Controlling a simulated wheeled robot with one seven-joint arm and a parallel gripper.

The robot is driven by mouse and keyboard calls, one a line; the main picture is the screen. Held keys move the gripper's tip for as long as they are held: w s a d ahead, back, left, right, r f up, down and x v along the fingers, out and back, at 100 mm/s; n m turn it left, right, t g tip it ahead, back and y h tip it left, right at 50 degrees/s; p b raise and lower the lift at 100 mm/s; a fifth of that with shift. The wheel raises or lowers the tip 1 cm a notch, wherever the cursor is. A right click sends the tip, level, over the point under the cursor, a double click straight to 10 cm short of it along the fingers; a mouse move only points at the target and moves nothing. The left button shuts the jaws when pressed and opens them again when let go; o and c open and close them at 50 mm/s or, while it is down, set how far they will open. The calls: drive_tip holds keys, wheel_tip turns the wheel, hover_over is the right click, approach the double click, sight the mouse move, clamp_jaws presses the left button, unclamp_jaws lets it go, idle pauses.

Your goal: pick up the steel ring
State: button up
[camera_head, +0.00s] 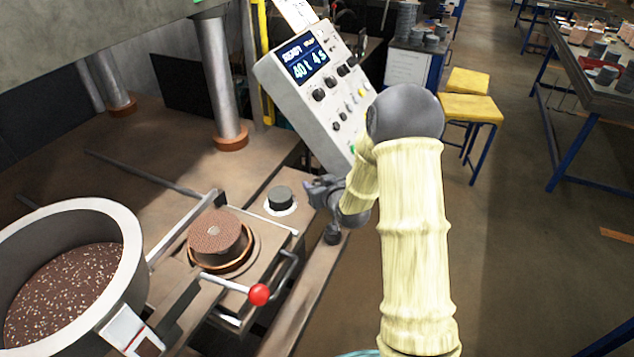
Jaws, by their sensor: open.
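A small pale, metallic-looking ring (292,209), which I take to be the steel ring, lies at the right edge of the press bed. A short dark cylinder (280,197) stands in or on it and hides its middle. My gripper (310,190) is just right of the dark cylinder, apart from it in the picture. It is open, and I see nothing between its fingers. Its fingers are small and dark here, partly lost against the control box. The height of my gripper above the bed is hard to tell.
A brown mould block (217,233) sits in a round seat left of the ring, with a red-knobbed lever (258,294) in front. A large grey pot (125,245) of brown grains stands at left. A steel column (217,75) and tilted control box (318,92) rise behind.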

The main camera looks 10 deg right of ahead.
drive_tip(key=shift+d, duration=0.1)
drive_tip(key=c, duration=1)
drive_tip(key=shift+c, duration=0.3)
drive_tip(key=shift+r, duration=0.1)
wheel_tip(320, 180, up, 10)
drive_tip(key=b, duration=0.1)
drive_tip(key=shift+b, duration=0.35)
